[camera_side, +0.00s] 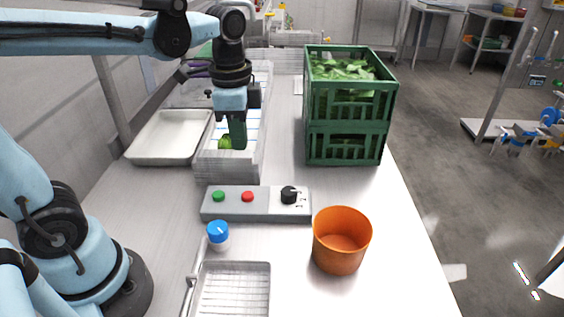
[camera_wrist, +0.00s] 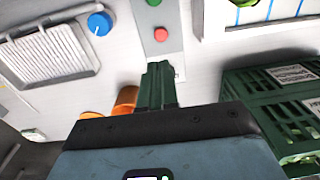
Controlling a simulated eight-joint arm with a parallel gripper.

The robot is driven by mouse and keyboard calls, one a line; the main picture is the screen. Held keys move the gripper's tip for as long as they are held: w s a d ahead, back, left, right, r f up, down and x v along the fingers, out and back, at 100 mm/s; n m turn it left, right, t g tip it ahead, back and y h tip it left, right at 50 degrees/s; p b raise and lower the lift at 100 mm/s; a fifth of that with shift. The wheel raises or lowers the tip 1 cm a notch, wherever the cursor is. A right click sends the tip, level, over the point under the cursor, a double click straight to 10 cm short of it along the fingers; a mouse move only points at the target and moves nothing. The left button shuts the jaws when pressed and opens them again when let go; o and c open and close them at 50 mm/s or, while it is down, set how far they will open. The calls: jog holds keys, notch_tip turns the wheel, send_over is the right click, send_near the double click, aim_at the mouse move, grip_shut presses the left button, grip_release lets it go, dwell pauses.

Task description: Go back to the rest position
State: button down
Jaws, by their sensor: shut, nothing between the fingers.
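My gripper (camera_side: 238,146) points down over the long clear-walled wash channel (camera_side: 233,172) behind the control box in the side view. Its dark green fingers are together and nothing shows between them. In the wrist view the gripper (camera_wrist: 158,70) also shows shut and empty. A green leafy piece (camera_side: 225,142) lies in the channel just left of the fingertips in the side view; I cannot tell whether they touch it.
A grey control box (camera_side: 268,213) has green and red buttons and a black knob. Stacked green crates (camera_side: 345,125) with greens stand right of the channel. A white tray (camera_side: 140,155), an orange pot (camera_side: 340,255), a blue-topped knob (camera_side: 218,235) and a ridged metal tray (camera_side: 265,300) are around it.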

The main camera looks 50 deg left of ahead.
jog(key=f+n+t, duration=0.1)
jog(key=n+t, duration=0.1)
jog(key=n, duration=0.1)
jog(key=s+f+n+t, duration=0.1)
jog(key=n+t, duration=0.1)
jog(key=n, duration=0.1)
jog(key=s+f+n+t, duration=0.1)
jog(key=n+t, duration=0.1)
jog(key=n, duration=0.1)
jog(key=shift+s+d+t, duration=0.1)
jog(key=shift+s+t, duration=0.1)
jog(key=shift+t, duration=0.2)
